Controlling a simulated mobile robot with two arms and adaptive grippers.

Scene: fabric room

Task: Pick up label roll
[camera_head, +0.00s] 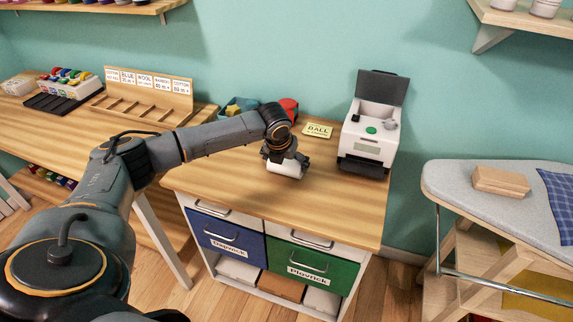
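A small white roll (288,170), which looks like the label roll, is at the middle of the wooden top of the drawer cabinet. My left arm reaches in from the left, and my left gripper (284,158) is right at the roll, over its upper side. The dark fingers overlap the roll, and they are too small and hidden to tell whether they are closed on it. I cannot tell whether the roll rests on the top or hangs just above it. My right gripper is not in view.
A white label printer (371,125) with its dark lid raised stands at the right of the cabinet top (330,205). A yellow card (317,130), a red item (290,108) and a teal bin (240,106) are behind the gripper. An ironing board (450,180) stands at right.

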